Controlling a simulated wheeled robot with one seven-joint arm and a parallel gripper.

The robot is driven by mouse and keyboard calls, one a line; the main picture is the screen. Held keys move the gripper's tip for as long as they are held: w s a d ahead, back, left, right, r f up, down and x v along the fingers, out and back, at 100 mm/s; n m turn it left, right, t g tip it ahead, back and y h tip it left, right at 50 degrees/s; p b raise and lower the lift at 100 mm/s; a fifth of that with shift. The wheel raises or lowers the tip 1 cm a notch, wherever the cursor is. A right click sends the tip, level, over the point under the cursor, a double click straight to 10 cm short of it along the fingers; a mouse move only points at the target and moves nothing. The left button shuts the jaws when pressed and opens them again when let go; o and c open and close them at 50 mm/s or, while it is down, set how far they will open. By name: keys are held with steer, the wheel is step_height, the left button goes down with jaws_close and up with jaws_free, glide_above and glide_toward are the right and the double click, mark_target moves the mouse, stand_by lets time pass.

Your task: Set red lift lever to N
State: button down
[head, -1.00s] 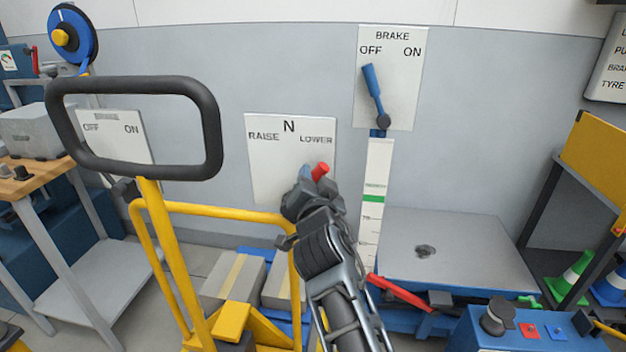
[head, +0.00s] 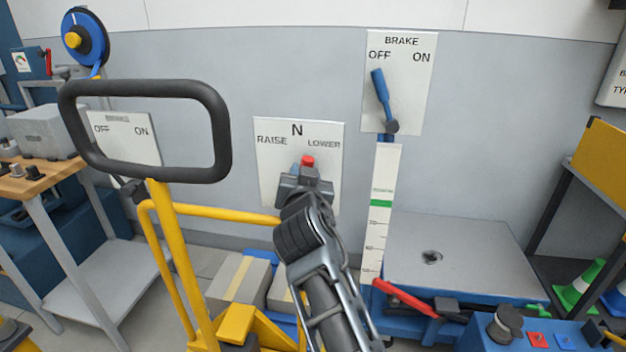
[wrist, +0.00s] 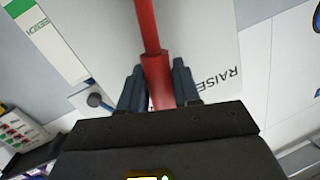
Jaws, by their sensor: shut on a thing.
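The red lift lever (head: 307,161) is on a white plate (head: 270,178) marked RAISE, N and LOWER. Its red tip shows just above my gripper (head: 305,182), below and slightly right of the N, left of LOWER. In the wrist view the red lever (wrist: 158,72) runs down between the two dark fingers of my gripper (wrist: 159,90), which are shut on it. The gripper and arm hide the lever's lower part and pivot in the head view.
A yellow trolley with a black loop handle (head: 221,130) stands close left. A grey platform (head: 470,255) with a red bar (head: 404,297) is at lower right.

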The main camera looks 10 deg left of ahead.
steer(key=shift+a+n+h, duration=0.3)
steer(key=shift+a+n, duration=0.75)
steer(key=shift+n, duration=0.05)
steer(key=c, duration=0.9)
jaws_free()
steer(key=shift+r, duration=0.1)
steer(key=s+d+r, duration=0.1)
steer(key=s, duration=0.6)
steer(key=shift+s, duration=0.3)
steer(key=shift+d, duration=0.1)
